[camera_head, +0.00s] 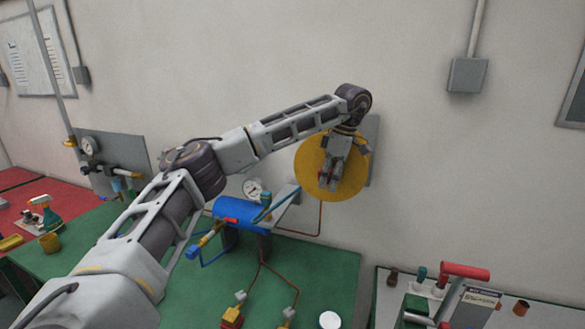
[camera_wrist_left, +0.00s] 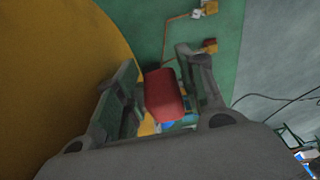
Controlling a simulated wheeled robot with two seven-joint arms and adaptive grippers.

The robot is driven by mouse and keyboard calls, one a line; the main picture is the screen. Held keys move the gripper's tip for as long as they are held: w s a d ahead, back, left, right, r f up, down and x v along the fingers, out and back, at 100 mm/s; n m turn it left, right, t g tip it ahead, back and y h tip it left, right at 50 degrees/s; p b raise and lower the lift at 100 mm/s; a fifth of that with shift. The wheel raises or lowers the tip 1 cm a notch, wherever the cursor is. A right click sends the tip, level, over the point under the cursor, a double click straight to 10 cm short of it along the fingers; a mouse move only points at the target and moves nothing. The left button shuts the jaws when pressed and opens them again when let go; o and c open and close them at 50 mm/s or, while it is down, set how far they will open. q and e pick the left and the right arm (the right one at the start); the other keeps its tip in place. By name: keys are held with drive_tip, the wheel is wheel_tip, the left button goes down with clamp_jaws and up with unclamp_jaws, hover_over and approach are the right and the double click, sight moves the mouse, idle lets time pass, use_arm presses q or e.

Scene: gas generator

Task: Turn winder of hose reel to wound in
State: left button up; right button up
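The hose reel (camera_head: 313,158) is a yellow disc on a grey wall plate; its yellow face also fills the left of the left wrist view (camera_wrist_left: 60,60). The winder's red handle (camera_wrist_left: 165,95) stands out from the reel and lies between the fingers of my left gripper (camera_wrist_left: 160,85). The fingers stand apart on both sides of the handle, with a narrow gap seen at the left finger. My right gripper is not in view.
A blue tank (camera_head: 243,214) with a gauge and pipes stands below left of the reel on the green table (camera_head: 320,265). A red-handled device (camera_head: 465,271) is at the lower right. The wall right of the reel is clear up to a grey box (camera_head: 467,75).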

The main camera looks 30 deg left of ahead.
sight(318, 170)
use_arm(q)
drive_tip(key=shift+r+t+h, duration=0.2)
drive_tip(key=shift+t+h, duration=0.2)
drive_tip(key=shift+h, duration=1.3)
drive_tip(key=shift+h, duration=0.4)
drive_tip(key=shift+a+r+t+h, duration=0.15)
drive_tip(key=shift+t+h, duration=0.45)
drive_tip(key=shift+h, duration=1)
drive_tip(key=shift+r+t+h+b, duration=0.1)
drive_tip(key=shift+t+h+b, duration=0.35)
drive_tip(key=shift+h, duration=0.85)
drive_tip(key=shift+a+h+b, duration=0.1)
drive_tip(key=shift+h+b, duration=1)
drive_tip(key=shift+b, duration=0.05)
drive_tip(key=shift+s+a+r+t+h+b, duration=0.15)
drive_tip(key=shift+t+h+b, duration=0.3)
drive_tip(key=shift+h+b, duration=0.6)
drive_tip(key=shift+a+r+t+h+b, duration=0.15)
drive_tip(key=shift+t+h+b, duration=0.2)
drive_tip(key=shift+h+b, duration=1.4)
drive_tip(key=shift+a+f+t+h+b, duration=0.1)
drive_tip(key=shift+t+h+b, duration=0.55)
drive_tip(key=shift+b, duration=1.9)
drive_tip(key=v, duration=1)
drive_tip(key=shift+a+g, duration=0.15)
drive_tip(key=shift+g, duration=0.15)
